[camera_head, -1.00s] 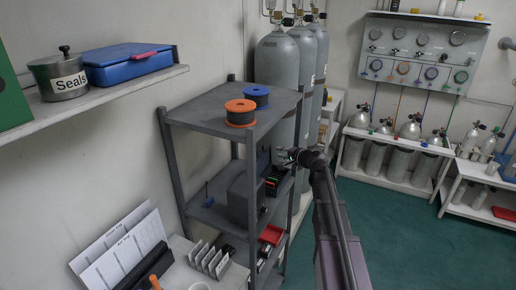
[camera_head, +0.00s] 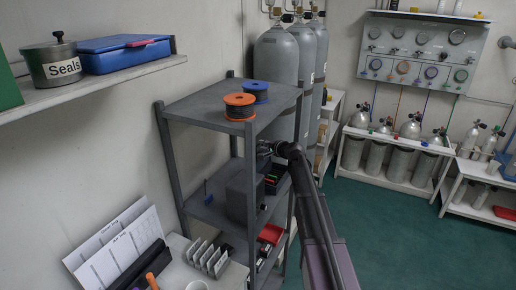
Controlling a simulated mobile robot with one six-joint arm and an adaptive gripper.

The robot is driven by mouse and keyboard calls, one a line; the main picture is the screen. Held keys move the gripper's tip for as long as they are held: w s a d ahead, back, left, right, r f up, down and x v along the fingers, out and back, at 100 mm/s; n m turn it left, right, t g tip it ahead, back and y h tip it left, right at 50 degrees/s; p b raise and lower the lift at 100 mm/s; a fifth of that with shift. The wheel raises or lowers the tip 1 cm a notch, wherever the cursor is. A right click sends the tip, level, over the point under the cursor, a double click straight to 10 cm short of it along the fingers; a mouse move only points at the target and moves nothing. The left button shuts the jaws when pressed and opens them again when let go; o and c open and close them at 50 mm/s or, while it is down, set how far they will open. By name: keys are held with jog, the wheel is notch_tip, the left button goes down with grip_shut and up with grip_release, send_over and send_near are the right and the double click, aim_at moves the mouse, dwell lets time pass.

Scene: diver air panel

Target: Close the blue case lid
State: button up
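A blue case (camera_head: 124,55) with a red strip on its front upper edge lies on the wall shelf at the upper left. Its lid looks down, but a narrow gap would be too small to tell. My gripper (camera_head: 265,149) is far to the right of it and lower, between the posts of the grey rack, above the middle shelf. My gripper is small and partly hidden by a rack post and my arm, so its fingers cannot be made out.
The grey rack (camera_head: 196,104) carries orange (camera_head: 240,107) and blue (camera_head: 256,91) spools on top. A dark grey box (camera_head: 243,196) stands on its middle shelf below my gripper. A "Seals" pot (camera_head: 58,66) stands left of the case. Tall cylinders (camera_head: 276,60) stand behind the rack.

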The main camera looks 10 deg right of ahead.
jog(key=shift+x, duration=1.45)
grip_shut()
